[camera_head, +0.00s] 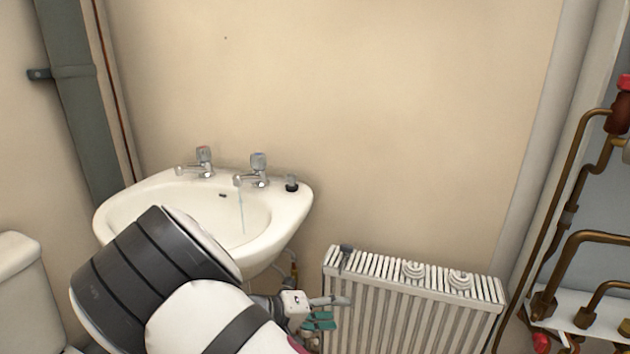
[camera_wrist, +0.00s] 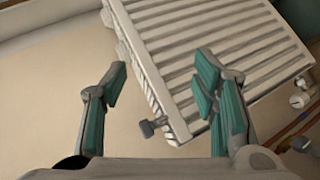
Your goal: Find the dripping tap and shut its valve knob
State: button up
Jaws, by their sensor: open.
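Two chrome taps stand on the back rim of the white basin (camera_head: 290,215) in the head view. The right tap (camera_head: 257,170) has a thin stream of water falling from its spout; its knob is on top. The left tap (camera_head: 203,160) shows no water. My gripper (camera_head: 335,308) is low and to the right of the basin, in front of the radiator's left end, well below the taps. In the wrist view my gripper (camera_wrist: 160,85) has its green-padded fingers wide apart with nothing between them. No tap shows in the wrist view.
A white radiator (camera_head: 410,300) stands right of the basin; it also fills much of the wrist view (camera_wrist: 190,50), with a small valve (camera_wrist: 152,127) at its corner. Copper pipes (camera_head: 570,200) run at the far right. The wall above the basin is clear.

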jog(key=s+d+r+m+g+y, duration=0.2)
jog(key=s+d+r+g+y, duration=0.2)
jog(key=s+d+r, duration=0.5)
jog(key=s+d+r+m+g+y, duration=0.1)
jog(key=s+d+r+g+y, duration=0.25)
jog(key=s+d+r, duration=0.55)
jog(key=s+a+r+n+t+y, duration=0.15)
jog(key=s+r, duration=0.25)
jog(key=s, duration=0.6)
jog(key=s+a+r+m+t+y, duration=0.1)
jog(key=s+r+y, duration=0.2)
jog(key=s, duration=0.6)
notch_tip(320, 180, up, 24)
jog(key=t+p, duration=0.4)
jog(key=p, duration=1.9)
jog(key=shift+r, duration=0.25)
